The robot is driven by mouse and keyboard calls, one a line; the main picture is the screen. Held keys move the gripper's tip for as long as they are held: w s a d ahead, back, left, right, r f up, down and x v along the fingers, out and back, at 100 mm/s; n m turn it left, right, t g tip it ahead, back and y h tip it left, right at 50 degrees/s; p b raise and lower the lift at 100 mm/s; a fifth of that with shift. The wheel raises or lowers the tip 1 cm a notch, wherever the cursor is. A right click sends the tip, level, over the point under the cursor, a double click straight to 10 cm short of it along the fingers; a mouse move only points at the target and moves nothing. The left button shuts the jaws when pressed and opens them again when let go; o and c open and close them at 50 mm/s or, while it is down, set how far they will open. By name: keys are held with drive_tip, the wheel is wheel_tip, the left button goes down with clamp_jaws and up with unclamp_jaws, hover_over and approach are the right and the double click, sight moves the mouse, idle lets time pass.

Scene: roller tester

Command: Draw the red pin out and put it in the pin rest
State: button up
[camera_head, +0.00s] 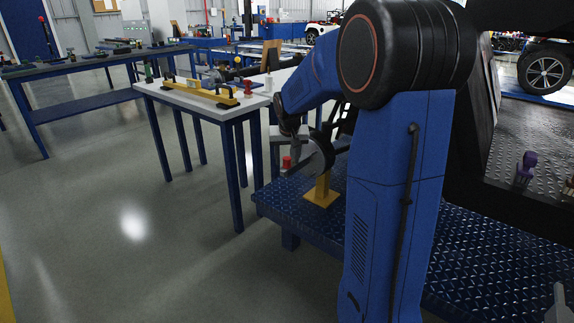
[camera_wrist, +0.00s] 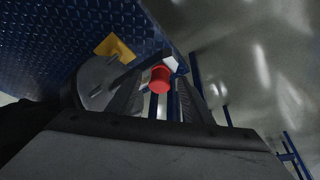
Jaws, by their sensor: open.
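The red pin (camera_head: 287,162) shows its head at the left of a round grey disc with a dark rim (camera_head: 322,152). The disc is above a yellow stand (camera_head: 322,191) on the blue tread-plate deck. In the wrist view the red head (camera_wrist: 160,80) lies between the two dark fingers of my gripper (camera_wrist: 158,77). The fingers are open, with gaps visible beside the head; contact cannot be made out. The pin's shank is hidden. The disc also shows at the left in the wrist view (camera_wrist: 98,84). I cannot identify the pin rest with certainty.
A white-topped table (camera_head: 190,98) stands left of the deck, bearing a yellow bar (camera_head: 200,92) and a small red piece (camera_head: 247,86). A longer blue bench (camera_head: 95,60) is behind. The grey floor at the left is clear.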

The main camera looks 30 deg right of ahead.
sight(287, 159)
drive_tip(key=shift+w+d+f, duration=0.1)
drive_tip(key=shift+w+f, duration=0.1)
drive_tip(key=shift+f, duration=0.25)
clamp_jaws()
drive_tip(key=shift+r, duration=0.1)
wheel_tip(287, 159, up, 10)
drive_tip(key=c, duration=1.1)
unclamp_jaws()
clamp_jaws()
